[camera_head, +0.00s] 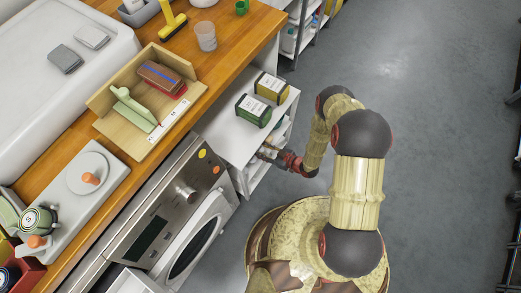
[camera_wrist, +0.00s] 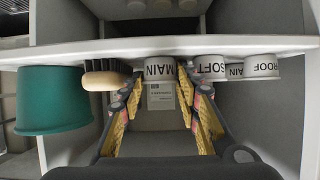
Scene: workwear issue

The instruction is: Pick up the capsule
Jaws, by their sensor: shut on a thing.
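A small white capsule (camera_wrist: 160,70) marked MAIN is at the edge of a white shelf in the wrist view. The yellow-padded fingers of my gripper (camera_wrist: 158,76) are closed on its two sides. A pale printed label (camera_wrist: 161,96) shows between the fingers just below it. In the head view my gripper (camera_head: 268,153) reaches into the open side of a white shelf unit, and the capsule in it cannot be made out. I cannot tell whether the capsule touches the shelf.
To the right are similar white capsules, one marked SOFT (camera_wrist: 209,68) and one marked PROOF (camera_wrist: 262,67), close to my right finger. To the left are a dark-bristled brush (camera_wrist: 105,80) and a green tub (camera_wrist: 52,100). Two tins (camera_head: 271,87) stand on the unit's top.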

